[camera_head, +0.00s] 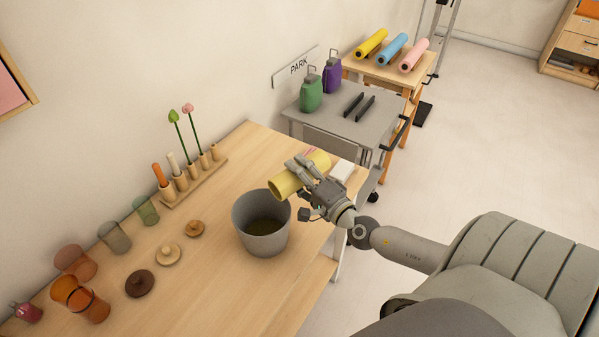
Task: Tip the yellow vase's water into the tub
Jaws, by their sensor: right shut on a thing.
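The yellow vase (287,184) is tilted onto its side, with its open mouth at the lower left. My right gripper (306,170) is shut on the vase and holds it above the tub's far right rim. The grey tub (263,240) stands upright on the wooden table, and its inside looks dark at the bottom. The vase's mouth is over or just at the tub's rim; I cannot make out any water stream. My left gripper is not in view.
A wooden rack (197,182) with flowers and sticks stands along the wall. Several tinted glasses (146,210) and wooden lids (168,254) are left of the tub. A white block (342,170) lies behind my right gripper. A grey cart (340,122) stands beyond the table.

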